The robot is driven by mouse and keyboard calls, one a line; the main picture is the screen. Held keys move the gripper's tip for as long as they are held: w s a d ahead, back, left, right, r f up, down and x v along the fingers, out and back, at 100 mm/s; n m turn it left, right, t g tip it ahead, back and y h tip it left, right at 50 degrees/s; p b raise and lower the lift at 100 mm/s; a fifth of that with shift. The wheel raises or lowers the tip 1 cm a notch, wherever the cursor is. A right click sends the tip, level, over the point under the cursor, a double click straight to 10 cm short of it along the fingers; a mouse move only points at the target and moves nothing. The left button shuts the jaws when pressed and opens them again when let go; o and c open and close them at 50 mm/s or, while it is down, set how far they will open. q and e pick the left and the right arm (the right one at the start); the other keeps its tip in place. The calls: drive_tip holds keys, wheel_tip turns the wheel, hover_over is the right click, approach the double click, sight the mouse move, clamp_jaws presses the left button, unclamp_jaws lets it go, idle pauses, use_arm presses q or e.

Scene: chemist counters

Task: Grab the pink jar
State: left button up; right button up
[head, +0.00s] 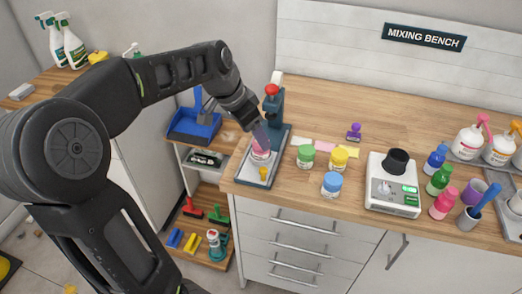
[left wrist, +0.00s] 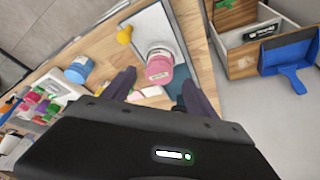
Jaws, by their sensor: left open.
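The pink jar (head: 261,153) stands on the grey base plate (head: 245,181) of the red-knobbed press (head: 274,108), at the left end of the wooden bench. My left gripper (head: 259,133) reaches down over it from the upper left and partly hides it. In the left wrist view the pink jar (left wrist: 159,68) shows near the fingertips, roughly centred between the two open fingers (left wrist: 158,82). I cannot tell whether either finger touches it. My right gripper is not in view.
Green (head: 305,156), yellow (head: 338,160) and blue (head: 331,184) jars stand to the right. A small yellow object (head: 263,174) sits in front of the pink jar on the plate. A white scale (head: 393,185) and several bottles are farther right. A blue dustpan (head: 193,127) is left.

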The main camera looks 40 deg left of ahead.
use_arm(q)
drive_tip(key=p+x, duration=0.1)
drive_tip(key=x, duration=0.4)
drive_tip(key=shift+f, duration=0.2)
drive_tip(key=shift+s, duration=0.1)
drive_tip(key=shift+c, duration=0.4)
clamp_jaws()
idle(0.5)
drive_tip(key=shift+r, duration=0.1)
wheel_tip(320, 180, up, 10)
drive_tip(key=shift+b, duration=0.35)
